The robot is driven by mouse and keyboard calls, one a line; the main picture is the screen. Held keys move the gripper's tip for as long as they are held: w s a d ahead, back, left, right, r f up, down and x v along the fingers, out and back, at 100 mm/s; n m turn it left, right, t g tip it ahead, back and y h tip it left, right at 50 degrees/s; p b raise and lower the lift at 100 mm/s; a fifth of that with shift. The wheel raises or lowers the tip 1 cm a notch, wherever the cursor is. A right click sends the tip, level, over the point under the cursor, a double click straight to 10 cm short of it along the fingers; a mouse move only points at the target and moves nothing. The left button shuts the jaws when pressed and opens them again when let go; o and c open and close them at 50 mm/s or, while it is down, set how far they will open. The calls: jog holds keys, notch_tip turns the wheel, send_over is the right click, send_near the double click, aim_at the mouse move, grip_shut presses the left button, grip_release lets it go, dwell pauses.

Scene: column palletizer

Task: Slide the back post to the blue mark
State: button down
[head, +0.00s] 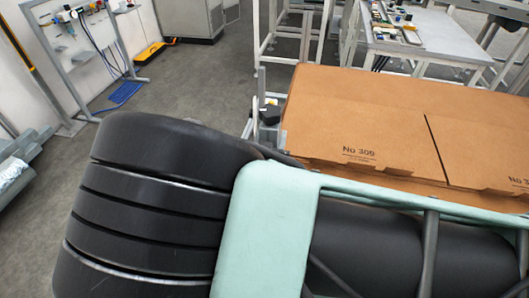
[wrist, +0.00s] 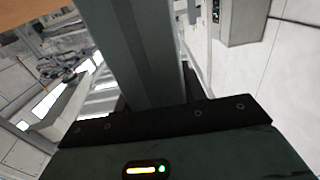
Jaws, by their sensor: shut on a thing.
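A dark grey-green post (wrist: 145,50) fills the middle of the wrist view, running from the top edge down to the black front of my gripper (wrist: 160,112). My gripper is shut on this post. The fingertips are hard to make out against it, and the lower part of the post is hidden behind my gripper. I cannot tell from these views whether this is the back post. I cannot make out the blue mark in either view. In the head view, my gripper and the post do not show; my own black and mint-green arm covers much of the foreground.
Cardboard boxes (head: 360,120) marked "No 309" lie to the right, behind my arm. A workbench (head: 430,45) with small parts stands at the back right. Grey floor (head: 200,80) is open at left, with a blue item (head: 125,93) near a wall rack.

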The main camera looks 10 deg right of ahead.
jog(key=x, duration=0.3)
jog(key=shift+w+d+r+b, duration=0.1)
jog(key=shift+w+d+b, duration=0.05)
jog(key=shift+w+b, duration=0.25)
jog(key=c, duration=1.1)
grip_release()
jog(key=shift+o, duration=1.4)
jog(key=shift+w, duration=0.15)
jog(key=v, duration=1.7)
jog(key=shift+s, duration=0.25)
